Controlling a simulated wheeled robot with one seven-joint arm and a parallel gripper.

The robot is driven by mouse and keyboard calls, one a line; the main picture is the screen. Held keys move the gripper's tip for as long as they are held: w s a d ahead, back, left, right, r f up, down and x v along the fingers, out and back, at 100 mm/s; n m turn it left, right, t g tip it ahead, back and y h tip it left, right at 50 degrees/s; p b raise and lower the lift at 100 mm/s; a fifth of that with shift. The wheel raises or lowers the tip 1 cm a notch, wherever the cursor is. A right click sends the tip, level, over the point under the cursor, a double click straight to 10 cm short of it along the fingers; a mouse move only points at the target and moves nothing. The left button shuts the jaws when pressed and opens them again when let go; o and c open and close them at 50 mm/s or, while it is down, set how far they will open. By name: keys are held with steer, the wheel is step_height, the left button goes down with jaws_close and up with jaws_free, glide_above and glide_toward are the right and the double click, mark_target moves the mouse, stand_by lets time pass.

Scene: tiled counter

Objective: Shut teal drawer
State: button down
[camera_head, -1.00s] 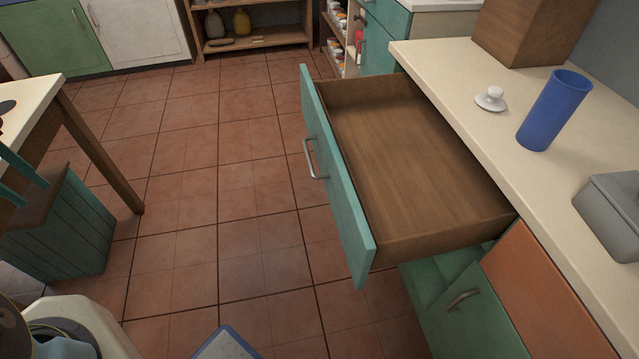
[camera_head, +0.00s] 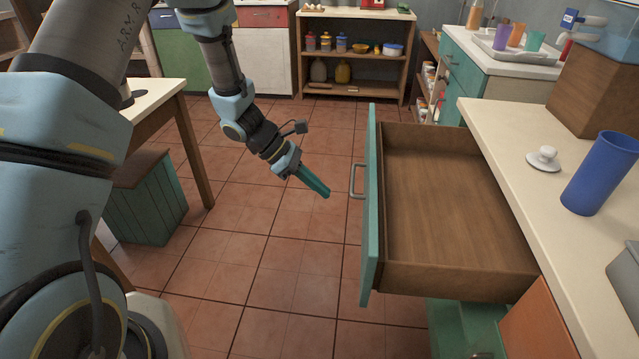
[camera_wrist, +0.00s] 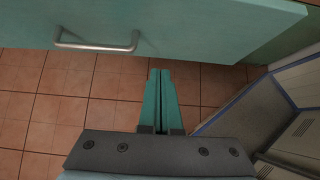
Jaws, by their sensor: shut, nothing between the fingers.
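The teal drawer (camera_head: 371,215) is pulled far out from under the counter. Its wooden inside (camera_head: 450,205) is empty. Its front faces left and carries a metal handle (camera_head: 356,181). My gripper (camera_head: 326,193) is shut and empty, a short way left of the drawer front and near handle height in the head view. In the wrist view the teal front (camera_wrist: 190,28) spans the top, with the handle (camera_wrist: 97,44) left of centre. There my gripper (camera_wrist: 160,72) points at the front below and right of the handle; a gap seems to remain.
The cream counter (camera_head: 510,170) on the right holds a blue cup (camera_head: 602,175), a white knob-like lid (camera_head: 543,158) and a wooden box (camera_head: 590,90). A table (camera_head: 165,95) and teal crate (camera_head: 148,200) stand left. Tiled floor (camera_head: 270,250) is clear between.

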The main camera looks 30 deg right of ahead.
steer(key=s+d+f+p, duration=0.1)
steer(key=s+d+f, duration=0.3)
steer(key=s+d, duration=0.1)
steer(key=shift+d+p, duration=0.4)
steer(key=shift+d, duration=0.2)
steer(key=shift+d+f, duration=0.1)
steer(key=s+d, duration=0.6)
steer(key=d, duration=0.1)
steer(key=s+d, duration=0.6)
steer(key=d, duration=0.2)
steer(key=s+d, duration=0.6)
steer(key=d, duration=0.1)
steer(key=shift+s+d+b, duration=0.3)
steer(key=shift+s+b, duration=0.05)
steer(key=shift+b, duration=0.05)
steer(key=shift+s+d, duration=0.1)
steer(key=shift+s, duration=0.05)
